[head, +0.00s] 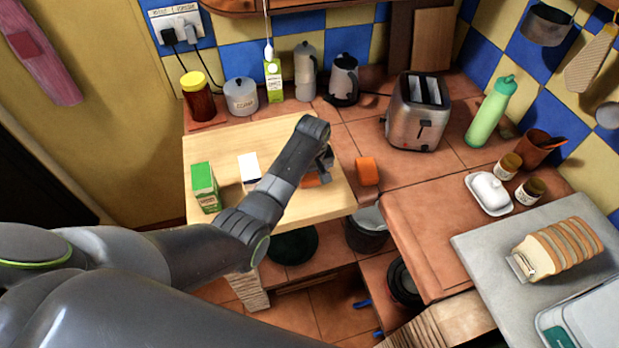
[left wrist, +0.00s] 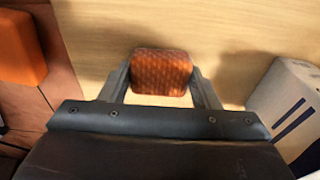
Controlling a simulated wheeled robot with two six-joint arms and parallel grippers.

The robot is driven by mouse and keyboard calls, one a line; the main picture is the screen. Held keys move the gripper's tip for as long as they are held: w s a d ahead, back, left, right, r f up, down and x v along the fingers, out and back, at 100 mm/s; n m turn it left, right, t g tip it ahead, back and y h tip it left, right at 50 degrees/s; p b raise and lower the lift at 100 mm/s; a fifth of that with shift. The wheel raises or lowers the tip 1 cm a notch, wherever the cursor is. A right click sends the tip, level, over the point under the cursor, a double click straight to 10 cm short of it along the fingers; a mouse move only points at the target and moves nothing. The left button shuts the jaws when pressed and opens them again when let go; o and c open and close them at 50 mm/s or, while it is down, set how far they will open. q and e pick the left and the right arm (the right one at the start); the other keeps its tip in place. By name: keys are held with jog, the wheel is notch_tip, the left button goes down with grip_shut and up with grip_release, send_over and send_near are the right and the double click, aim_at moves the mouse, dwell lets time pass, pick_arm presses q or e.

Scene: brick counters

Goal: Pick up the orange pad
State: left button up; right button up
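An orange textured pad (left wrist: 161,72) sits between the fingers of my left gripper (left wrist: 161,78), which touch it on both sides with no clear gap. In the head view the pad (head: 312,180) is partly hidden by my left gripper (head: 322,170), over the right part of the pale wooden board (head: 225,140). I cannot tell whether the pad is touching the board. A second, smoother orange block (head: 366,171) lies on the tiles just right of the board; it also shows at the left of the left wrist view (left wrist: 20,48). My right gripper is not in view.
A green carton (head: 205,187) and a white carton (head: 249,167) stand on the board left of the gripper. A toaster (head: 417,112) stands at the back right. Tiles right of the orange block are clear. A dark bin (head: 366,230) is below the board's edge.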

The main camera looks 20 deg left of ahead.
aim_at(310, 176)
pick_arm(q)
jog(key=shift+c, duration=1.4)
notch_tip(310, 176, up, 9)
jog(key=shift+w+f+b, duration=0.1)
jog(key=shift+f+b, duration=0.05)
jog(key=shift+b, duration=0.65)
jog(key=shift+r, duration=0.2)
jog(key=shift+f+b, duration=0.2)
jog(key=shift+b, duration=0.4)
notch_tip(310, 176, down, 4)
jog(key=b, duration=0.4)
jog(key=shift+f, duration=0.1)
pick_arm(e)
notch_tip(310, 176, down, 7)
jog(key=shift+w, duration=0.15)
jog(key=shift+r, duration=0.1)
